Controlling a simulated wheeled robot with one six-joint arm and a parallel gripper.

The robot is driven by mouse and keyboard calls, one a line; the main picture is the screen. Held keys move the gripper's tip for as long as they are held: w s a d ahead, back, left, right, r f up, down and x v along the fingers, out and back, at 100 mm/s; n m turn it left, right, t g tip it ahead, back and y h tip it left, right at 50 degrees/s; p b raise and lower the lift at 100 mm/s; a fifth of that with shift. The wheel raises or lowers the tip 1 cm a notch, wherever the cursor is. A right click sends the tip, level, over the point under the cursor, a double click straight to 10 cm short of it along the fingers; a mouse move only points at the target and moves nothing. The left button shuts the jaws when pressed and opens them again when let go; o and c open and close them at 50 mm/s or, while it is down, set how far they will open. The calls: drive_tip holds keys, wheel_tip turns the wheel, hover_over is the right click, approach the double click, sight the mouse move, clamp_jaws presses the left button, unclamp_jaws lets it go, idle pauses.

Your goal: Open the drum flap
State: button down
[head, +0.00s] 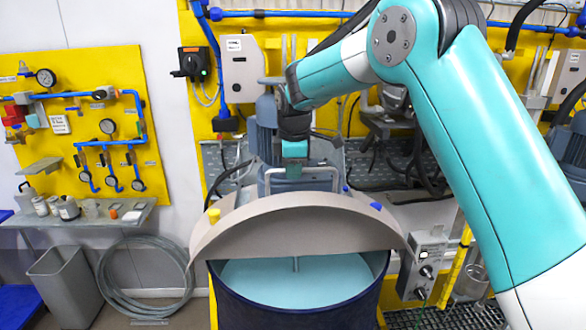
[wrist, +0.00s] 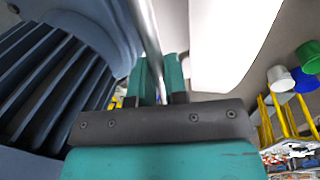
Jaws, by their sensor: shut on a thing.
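The drum (head: 300,312) stands in the lower middle of the head view, a dark blue vessel holding pale blue liquid (head: 295,280). Its beige-grey half-round flap (head: 300,228) is tilted up, leaving the front part of the drum open. A pale metal bar handle (head: 328,172) stands on the flap. My gripper (head: 294,165) is shut on the handle from above. In the wrist view, the teal fingers of my gripper (wrist: 160,75) close around the handle bar (wrist: 149,35). The exact finger contact is small in the head view.
A blue-grey ribbed motor (wrist: 60,80) is close beside my gripper in the wrist view. A thin stirrer shaft (head: 295,264) enters the liquid. A grey control box (head: 425,265) stands right of the drum; a bin (head: 65,285) and coiled hose (head: 145,280) are left.

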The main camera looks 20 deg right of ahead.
drive_tip(key=shift+s+f, duration=0.1)
drive_tip(key=shift+f, duration=0.15)
drive_tip(key=c, duration=1.1)
unclamp_jaws()
drive_tip(key=shift+c, duration=0.2)
drive_tip(key=shift+r, duration=0.15)
drive_tip(key=shift+r+b, duration=0.3)
drive_tip(key=shift+r, duration=0.2)
drive_tip(key=s+a+r, duration=0.1)
drive_tip(key=s+r, duration=0.2)
drive_tip(key=r, duration=1.3)
